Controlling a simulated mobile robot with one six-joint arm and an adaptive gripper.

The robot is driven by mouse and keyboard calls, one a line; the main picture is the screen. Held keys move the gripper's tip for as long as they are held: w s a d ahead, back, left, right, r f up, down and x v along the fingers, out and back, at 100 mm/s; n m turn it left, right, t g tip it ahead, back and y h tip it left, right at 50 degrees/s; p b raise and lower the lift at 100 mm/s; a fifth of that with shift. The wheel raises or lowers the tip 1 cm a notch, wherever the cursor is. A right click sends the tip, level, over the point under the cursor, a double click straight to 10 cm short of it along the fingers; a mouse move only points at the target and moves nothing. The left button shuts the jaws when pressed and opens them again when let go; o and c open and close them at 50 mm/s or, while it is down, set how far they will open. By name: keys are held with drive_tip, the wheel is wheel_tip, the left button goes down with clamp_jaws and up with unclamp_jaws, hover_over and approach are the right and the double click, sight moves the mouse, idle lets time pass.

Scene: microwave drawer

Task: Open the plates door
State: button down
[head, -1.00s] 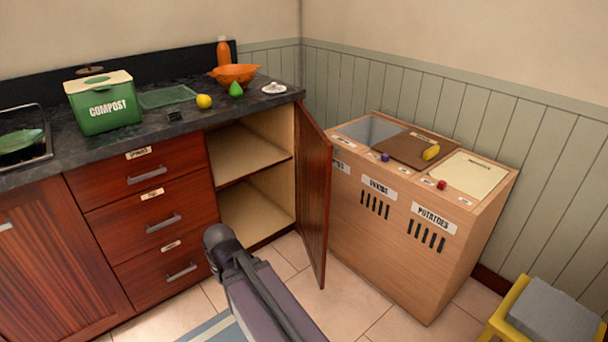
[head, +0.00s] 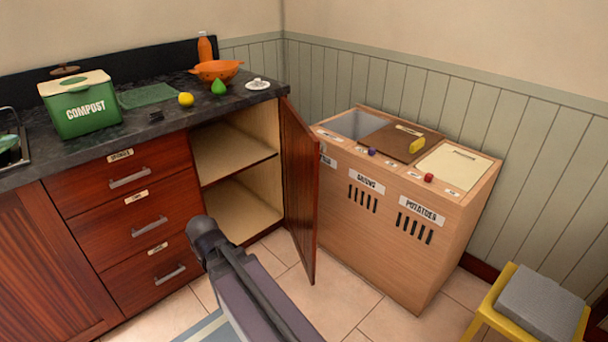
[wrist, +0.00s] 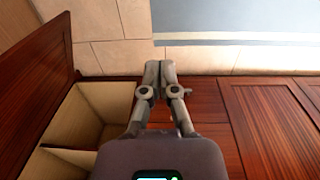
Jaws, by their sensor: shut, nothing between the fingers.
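The reddish-brown cupboard door (head: 300,185) stands wide open, swung out to the right of the cabinet. It shows two empty-looking shelf spaces, with a pale shelf (head: 228,155) between them. No label is readable on the side of the door facing me. In the wrist view the open door (wrist: 38,65) is at the left, beside the pale cupboard interior (wrist: 75,120). My gripper (wrist: 160,68) is shut and empty, its fingertips together, in front of the cabinet and apart from the door.
Drawers (head: 135,228) with metal handles are left of the opening. A wooden bin unit (head: 385,235) stands close right of the door, and a yellow stool (head: 530,305) at lower right. The countertop holds a compost bin (head: 85,105) and an orange bowl (head: 215,70). Tiled floor is clear in front.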

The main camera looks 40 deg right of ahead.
drive_tip(key=w+d+r+n+g+h+p, duration=0.1)
drive_tip(key=w+d+r+n+h+p, duration=0.1)
drive_tip(key=w+d, duration=0.4)
drive_tip(key=w+d+r+n+g+h+p, duration=0.1)
drive_tip(key=w+d+r+n+h+p, duration=0.2)
drive_tip(key=d, duration=1.2)
drive_tip(key=w+d+r+n+g+h+p, duration=0.1)
drive_tip(key=w+d+r+n+h+p, duration=0.1)
drive_tip(key=w+d+r+n, duration=0.5)
drive_tip(key=w+d+r+p, duration=0.1)
drive_tip(key=w+d+r, duration=0.1)
drive_tip(key=w+d, duration=0.1)
drive_tip(key=shift+w+d+r+n+h+p, duration=0.3)
drive_tip(key=shift+w+n+h, duration=0.1)
drive_tip(key=shift+w, duration=0.15)
drive_tip(key=shift+f, duration=0.15)
drive_tip(key=b, duration=0.7)
approach(311, 180)
wheel_tip(311, 180, down, 4)
drive_tip(key=d, duration=0.2)
drive_tip(key=shift+s+d+f, duration=0.1)
drive_tip(key=shift+s+d, duration=0.5)
drive_tip(key=shift+d, duration=0.3)
